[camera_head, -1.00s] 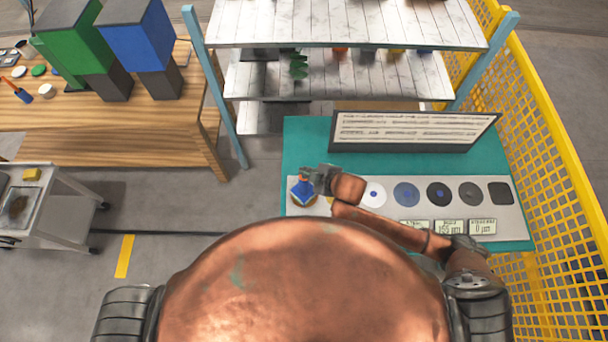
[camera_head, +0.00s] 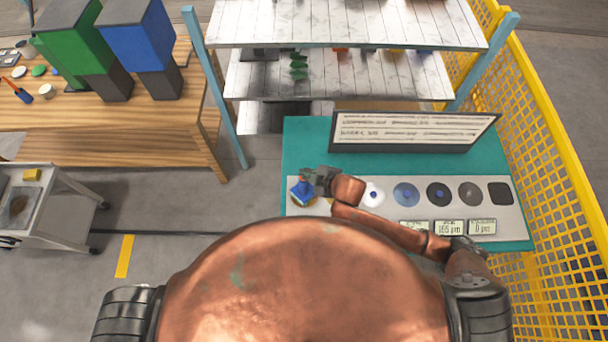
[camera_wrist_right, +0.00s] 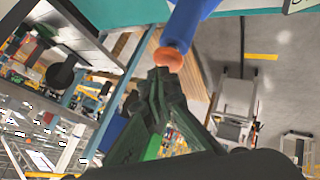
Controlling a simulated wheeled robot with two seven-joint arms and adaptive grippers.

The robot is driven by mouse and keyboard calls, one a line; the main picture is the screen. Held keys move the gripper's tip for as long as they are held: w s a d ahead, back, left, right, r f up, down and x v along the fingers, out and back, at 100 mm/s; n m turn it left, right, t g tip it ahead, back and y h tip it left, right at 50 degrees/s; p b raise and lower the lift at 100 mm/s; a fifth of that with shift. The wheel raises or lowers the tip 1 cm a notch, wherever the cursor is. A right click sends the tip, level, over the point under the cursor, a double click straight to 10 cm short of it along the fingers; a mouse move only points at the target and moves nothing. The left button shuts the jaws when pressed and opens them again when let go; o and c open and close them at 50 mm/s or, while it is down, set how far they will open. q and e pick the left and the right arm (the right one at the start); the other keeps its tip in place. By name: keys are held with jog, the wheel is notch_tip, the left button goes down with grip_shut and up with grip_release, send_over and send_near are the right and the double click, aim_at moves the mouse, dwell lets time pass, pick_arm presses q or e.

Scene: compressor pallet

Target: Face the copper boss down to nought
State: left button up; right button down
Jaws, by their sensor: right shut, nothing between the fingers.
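A blue-topped piece (camera_head: 303,190) with a yellowish base stands at the left end of the grey panel. My right gripper (camera_head: 324,178) is close to its right side. In the right wrist view a blue shaft (camera_wrist_right: 188,25) ends in an orange knob (camera_wrist_right: 168,60). My right gripper (camera_wrist_right: 160,78) is shut with its tips just below that knob; whether they touch it I cannot tell. I cannot make out a copper boss for certain; my gripper and arm hide part of the panel. My left gripper is out of view.
The grey panel (camera_head: 512,223) lies on a teal table (camera_head: 300,140), with a row of discs (camera_head: 406,194) and small displays (camera_head: 449,227); one seems to read 165, another 0. A sign board (camera_head: 410,131) stands behind. Yellow fence (camera_head: 560,180) borders the right.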

jog(key=shift+f, duration=0.75)
dwell(1.0)
jog(key=shift+r, duration=0.1)
jog(key=shift+r+p, duration=1.05)
notch_tip(320, 180, up, 5)
jog(key=p, duration=0.5)
jog(key=shift+r+p, duration=0.1)
jog(key=shift+p, duration=0.2)
dwell(0.7)
